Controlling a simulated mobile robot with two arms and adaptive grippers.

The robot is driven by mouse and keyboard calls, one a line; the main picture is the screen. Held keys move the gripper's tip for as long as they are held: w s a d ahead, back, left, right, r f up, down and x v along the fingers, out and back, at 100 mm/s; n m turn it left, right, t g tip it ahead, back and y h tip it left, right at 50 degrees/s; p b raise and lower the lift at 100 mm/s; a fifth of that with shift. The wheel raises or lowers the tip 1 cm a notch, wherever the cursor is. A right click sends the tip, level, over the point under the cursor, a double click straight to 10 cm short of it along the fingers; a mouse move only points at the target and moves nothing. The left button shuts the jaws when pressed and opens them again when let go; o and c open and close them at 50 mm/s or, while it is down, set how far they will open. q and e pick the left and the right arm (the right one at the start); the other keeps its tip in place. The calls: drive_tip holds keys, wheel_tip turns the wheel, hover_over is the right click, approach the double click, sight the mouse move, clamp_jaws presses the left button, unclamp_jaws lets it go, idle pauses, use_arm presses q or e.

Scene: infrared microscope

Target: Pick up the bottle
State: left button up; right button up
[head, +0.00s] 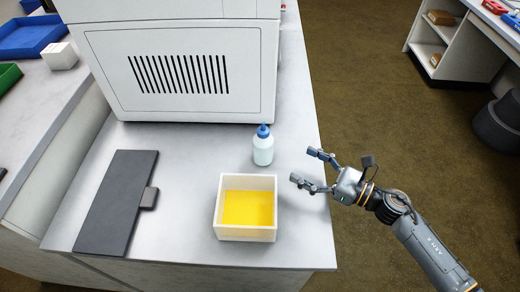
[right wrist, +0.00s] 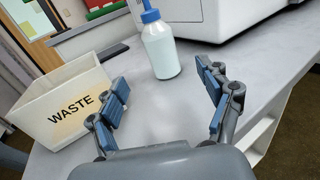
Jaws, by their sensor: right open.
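The bottle (head: 263,148) is white with a blue cap and stands upright on the grey table, in front of the large white instrument. It also shows in the right wrist view (right wrist: 161,50), beyond and between my open fingers. My right gripper (head: 306,168) is open and empty, just right of the bottle and apart from it, with its fingers pointing towards it. In the right wrist view the two blue fingertips (right wrist: 166,88) are spread wide. My left gripper is in neither view.
A cream box (head: 246,235) with a yellow inside stands in front of the bottle; its side reads "WASTE" in the right wrist view (right wrist: 68,118). The white instrument (head: 185,70) stands behind. A dark flat panel (head: 115,200) lies at left. The table's right edge is close by.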

sight(272, 150)
drive_tip(key=p+x, duration=0.1)
drive_tip(key=x, duration=0.7)
drive_tip(key=shift+w+a+r+p, duration=0.1)
drive_tip(key=shift+r+p, duration=0.05)
drive_tip(key=shift+p, duration=0.2)
drive_tip(key=x, duration=0.4)
drive_tip(key=shift+a+f, duration=0.15)
drive_tip(key=shift+f, duration=0.05)
drive_tip(key=shift+c, duration=0.2)
drive_tip(key=c, duration=1.5)
